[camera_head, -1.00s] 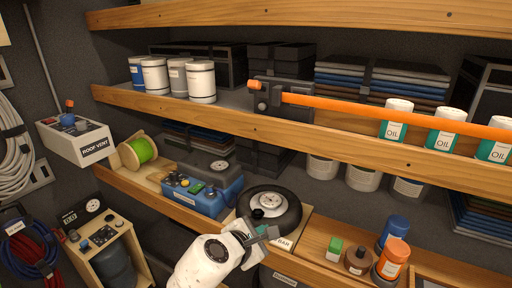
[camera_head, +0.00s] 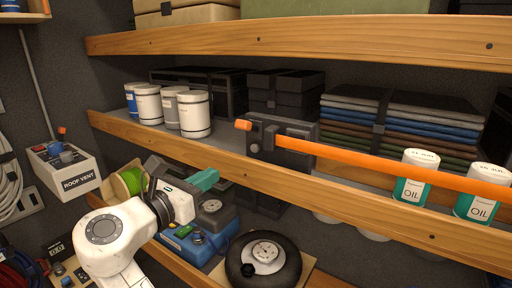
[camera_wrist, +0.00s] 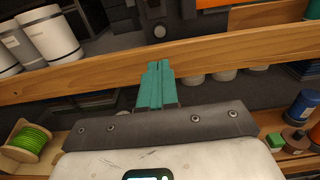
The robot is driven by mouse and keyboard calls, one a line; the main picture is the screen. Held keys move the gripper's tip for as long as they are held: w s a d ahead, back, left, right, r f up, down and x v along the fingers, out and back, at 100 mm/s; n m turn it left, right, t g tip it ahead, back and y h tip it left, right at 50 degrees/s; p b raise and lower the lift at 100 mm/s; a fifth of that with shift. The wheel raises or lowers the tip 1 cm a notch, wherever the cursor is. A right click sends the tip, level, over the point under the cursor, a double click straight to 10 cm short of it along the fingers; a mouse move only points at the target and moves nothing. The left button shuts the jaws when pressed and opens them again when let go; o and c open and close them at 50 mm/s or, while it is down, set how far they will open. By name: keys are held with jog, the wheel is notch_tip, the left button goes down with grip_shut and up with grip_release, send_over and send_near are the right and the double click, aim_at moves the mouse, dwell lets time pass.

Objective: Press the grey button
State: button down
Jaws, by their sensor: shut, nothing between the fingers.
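A small round grey button (camera_head: 254,148) sits on the dark grey mount (camera_head: 290,146) of the orange bar, just below the bar's orange end, at the upper shelf's front edge. In the wrist view the grey button (camera_wrist: 159,32) shows straight beyond the fingertips, beside an orange round part. My gripper (camera_head: 208,178) has teal fingers, shut together and empty. It is below and left of the button in the head view, apart from it. The wrist view shows the shut fingers (camera_wrist: 158,68) pointing at the shelf's wooden edge below the button.
The orange bar (camera_head: 385,170) runs right along the shelf front, before white-and-green oil cans (camera_head: 414,178). White canisters (camera_head: 195,114) stand left of the mount. Below are a blue device (camera_head: 205,235) and a black tyre with a gauge (camera_head: 264,262). A roof vent box (camera_head: 64,172) is far left.

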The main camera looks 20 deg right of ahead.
aim_at(254, 149)
jog(key=shift+w+d, duration=0.1)
jog(key=p+x, duration=0.2)
jog(key=x, duration=1.2)
jog(key=shift+p, duration=0.35)
